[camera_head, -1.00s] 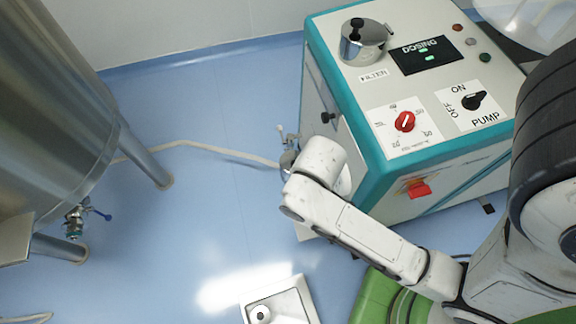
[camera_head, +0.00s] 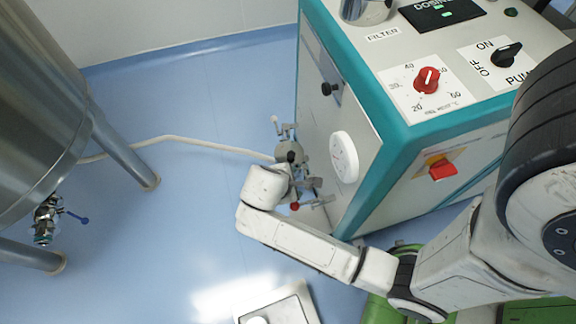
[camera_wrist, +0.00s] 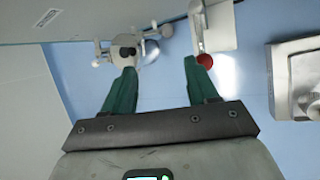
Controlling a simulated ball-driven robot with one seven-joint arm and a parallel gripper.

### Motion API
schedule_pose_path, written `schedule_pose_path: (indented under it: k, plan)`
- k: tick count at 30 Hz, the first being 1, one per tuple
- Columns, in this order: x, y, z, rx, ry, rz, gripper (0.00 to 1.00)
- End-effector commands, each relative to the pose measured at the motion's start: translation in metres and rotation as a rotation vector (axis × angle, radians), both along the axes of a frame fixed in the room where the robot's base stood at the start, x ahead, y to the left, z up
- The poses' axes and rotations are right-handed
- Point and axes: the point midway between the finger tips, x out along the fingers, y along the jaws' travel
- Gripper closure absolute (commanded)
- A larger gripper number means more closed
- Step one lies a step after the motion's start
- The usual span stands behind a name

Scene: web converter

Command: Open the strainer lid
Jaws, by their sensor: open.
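The round metal pot (camera_head: 368,10) beside the FILTER label (camera_head: 382,34) is on top of the machine. The top edge of the head view cuts it off, so its lid and knob are hidden. The pot does not show in the wrist view. My gripper (camera_wrist: 158,66) is open and empty, with two green fingers apart. It is low beside the machine's left side, well below the pot.
A valve fitting (camera_head: 289,153) with a hose stands at the machine's left side; it also shows beyond my fingers in the wrist view (camera_wrist: 124,51). A steel tank (camera_head: 40,100) with legs stands left. A square metal floor fixture (camera_head: 275,308) lies in front. Blue floor between is clear.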

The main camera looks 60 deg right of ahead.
Motion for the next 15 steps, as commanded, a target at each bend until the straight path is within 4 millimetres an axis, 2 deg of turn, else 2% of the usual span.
schedule_pose_path:
  k: [1, 3, 9, 15]
  plan:
    - [0.007, -0.006, -0.027, -0.042, 0.044, 0.048, 0.42]
    - [0.016, -0.014, -0.043, -0.104, 0.111, 0.124, 0.42]
    - [0.046, -0.034, -0.085, -0.278, 0.329, 0.341, 0.42]
    - [0.075, -0.049, -0.112, -0.429, 0.550, 0.524, 0.42]
